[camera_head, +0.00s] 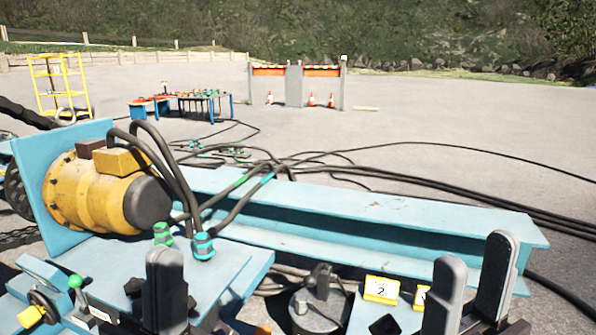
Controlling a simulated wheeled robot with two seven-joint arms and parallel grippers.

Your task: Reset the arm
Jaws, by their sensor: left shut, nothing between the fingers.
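My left gripper (166,288) is at the bottom, left of the middle, in front of the light blue platform. Its dark fingers are together and hold nothing. My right gripper (472,285) is at the bottom right. Its two dark grey fingers stand upright with a clear gap between them, and I see nothing in the gap. The arms behind both grippers are mostly below the picture edge.
A yellow motor (95,195) on a light blue frame stands at the left. Black cables (260,180) run from it over a long blue beam (400,217). A yellow card marked 2 (381,289) is beside my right gripper. Open paved ground lies behind.

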